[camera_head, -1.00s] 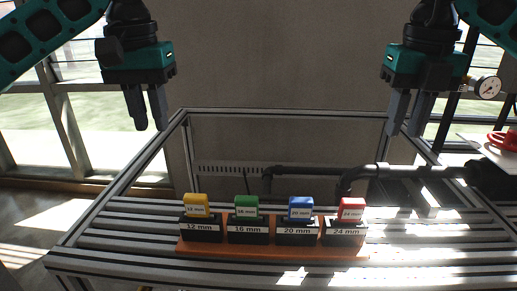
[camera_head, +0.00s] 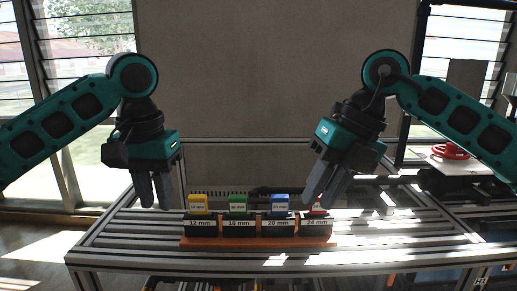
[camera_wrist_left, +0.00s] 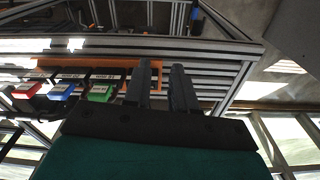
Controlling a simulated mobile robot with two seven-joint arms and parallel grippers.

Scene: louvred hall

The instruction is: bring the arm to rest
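Yellow (camera_head: 198,203), green (camera_head: 238,203) and blue (camera_head: 280,203) blocks stand upright in black holders marked 12 to 24 mm on the orange rack (camera_head: 260,242).
The slatted metal table (camera_head: 120,240) has bare room left and right of the rack. A frame bar (camera_head: 250,141) runs behind it. A red coil (camera_head: 450,150) lies on a white surface at the right. Louvred windows stand on both sides.

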